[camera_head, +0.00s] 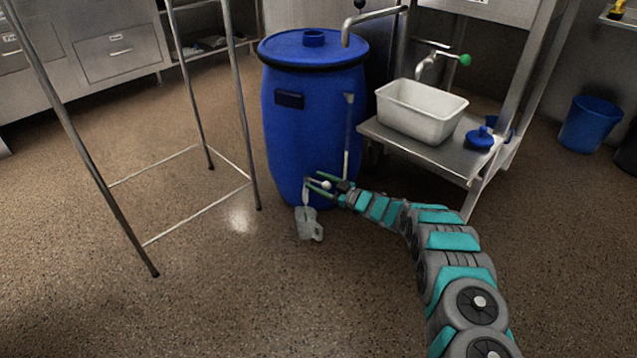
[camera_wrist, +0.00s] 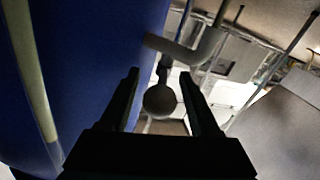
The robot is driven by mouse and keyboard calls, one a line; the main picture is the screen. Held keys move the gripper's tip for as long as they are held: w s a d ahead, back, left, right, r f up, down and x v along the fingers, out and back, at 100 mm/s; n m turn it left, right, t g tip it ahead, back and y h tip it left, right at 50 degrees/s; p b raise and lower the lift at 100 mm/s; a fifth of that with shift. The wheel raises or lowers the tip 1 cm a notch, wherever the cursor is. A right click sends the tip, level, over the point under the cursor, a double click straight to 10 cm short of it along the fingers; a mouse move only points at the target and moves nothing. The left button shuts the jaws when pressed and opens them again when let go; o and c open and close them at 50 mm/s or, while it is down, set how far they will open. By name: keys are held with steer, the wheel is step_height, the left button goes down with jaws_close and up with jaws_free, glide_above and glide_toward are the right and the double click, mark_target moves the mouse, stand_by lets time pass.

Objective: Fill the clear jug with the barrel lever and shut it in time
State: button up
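The blue barrel (camera_head: 312,120) stands upright in the head view. I cannot tell whether liquid runs or how full the jug is.
A metal frame (camera_head: 245,130) stands left of the barrel. A steel bench (camera_head: 440,150) at right holds a white basin (camera_head: 420,108) and a blue lid (camera_head: 479,138). A blue bucket (camera_head: 590,122) stands at far right.

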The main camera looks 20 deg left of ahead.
jaws_close()
stand_by(1.2)
